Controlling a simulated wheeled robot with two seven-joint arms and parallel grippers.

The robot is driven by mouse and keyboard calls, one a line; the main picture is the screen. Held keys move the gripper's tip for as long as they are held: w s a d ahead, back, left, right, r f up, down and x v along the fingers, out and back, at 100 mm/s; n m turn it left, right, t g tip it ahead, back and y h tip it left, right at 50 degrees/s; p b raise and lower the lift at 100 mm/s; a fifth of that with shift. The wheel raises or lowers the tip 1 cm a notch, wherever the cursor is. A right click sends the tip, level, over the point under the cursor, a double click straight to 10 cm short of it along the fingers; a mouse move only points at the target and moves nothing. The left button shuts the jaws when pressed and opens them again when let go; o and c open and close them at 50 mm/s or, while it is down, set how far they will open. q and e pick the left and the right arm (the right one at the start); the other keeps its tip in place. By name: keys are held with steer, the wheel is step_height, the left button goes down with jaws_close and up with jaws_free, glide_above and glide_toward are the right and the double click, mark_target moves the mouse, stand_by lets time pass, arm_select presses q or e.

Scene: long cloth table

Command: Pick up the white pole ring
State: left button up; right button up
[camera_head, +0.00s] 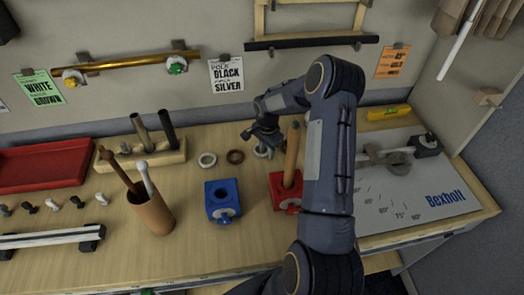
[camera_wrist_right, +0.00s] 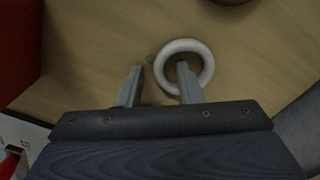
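A pale, whitish ring (camera_head: 262,153) lies on the wooden table under my right gripper (camera_head: 266,142), which partly hides it. In the right wrist view the white ring (camera_wrist_right: 206,72) lies flat. My right gripper (camera_wrist_right: 160,68) is open there, one fingertip over the ring's hole and the other outside its left side. Whether the fingers touch the ring cannot be told. Another pale ring (camera_head: 207,160) lies farther left, with a brown ring (camera_head: 235,156) between the two. My left gripper is not in view.
A red block (camera_head: 286,199) holding a wooden pole (camera_head: 292,155) stands close beside my right gripper. A blue block (camera_head: 222,200), a brown cup (camera_head: 152,215) with sticks and a wooden rack (camera_head: 140,160) stand left. The Bexholt board (camera_head: 410,200) lies right.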

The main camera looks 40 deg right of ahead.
jaws_close()
